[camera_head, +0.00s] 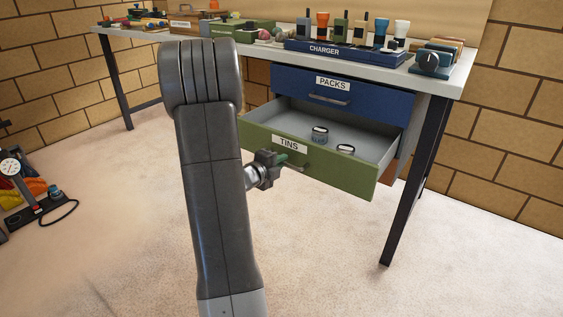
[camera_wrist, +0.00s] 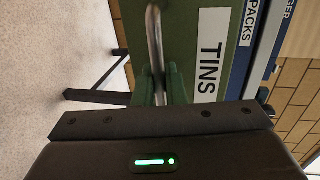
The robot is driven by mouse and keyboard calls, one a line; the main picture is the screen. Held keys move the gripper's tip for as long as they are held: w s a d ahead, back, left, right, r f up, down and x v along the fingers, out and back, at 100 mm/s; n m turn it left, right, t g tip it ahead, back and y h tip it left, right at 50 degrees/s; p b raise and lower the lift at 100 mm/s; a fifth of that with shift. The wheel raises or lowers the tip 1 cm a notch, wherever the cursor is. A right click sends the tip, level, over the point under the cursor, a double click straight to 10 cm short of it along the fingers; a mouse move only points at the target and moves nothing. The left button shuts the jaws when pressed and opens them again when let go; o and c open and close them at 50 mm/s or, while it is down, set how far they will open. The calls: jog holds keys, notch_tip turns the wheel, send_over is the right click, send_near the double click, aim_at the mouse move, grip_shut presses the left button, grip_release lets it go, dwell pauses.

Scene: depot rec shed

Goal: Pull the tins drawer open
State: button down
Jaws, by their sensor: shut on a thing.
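The green tins drawer (camera_head: 340,179) stands pulled out from under the bench in the head view, with a white TINS label on its front. Two small tins, one (camera_head: 319,134) behind the other (camera_head: 345,149), lie inside it. My gripper (camera_head: 284,160) is at the drawer front, shut on the metal bar handle (camera_head: 297,168). In the wrist view my gripper (camera_wrist: 160,85) has its green fingers around the handle (camera_wrist: 154,40), close to the drawer front (camera_wrist: 190,40). My arm hides the drawer's left end in the head view.
The blue packs drawer (camera_head: 375,97) above is shut. The workbench (camera_head: 452,82) carries a charger rack (camera_head: 342,55) and other gear. A dark bench leg (camera_head: 418,180) stands right of the drawer. A pump with a gauge (camera_head: 24,190) is on the floor at left. The floor in front is clear.

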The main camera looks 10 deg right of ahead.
jog(key=c, duration=1.6)
grip_release()
jog(key=shift+c, duration=0.2)
jog(key=shift+a, duration=0.1)
jog(key=p+v, duration=0.3)
jog(key=v, duration=1)
jog(key=shift+s+a, duration=0.2)
jog(key=shift+s, duration=0.15)
jog(key=shift+b+x, duration=1.45)
jog(key=shift+x, duration=5.65)
jog(key=shift+r, duration=0.15)
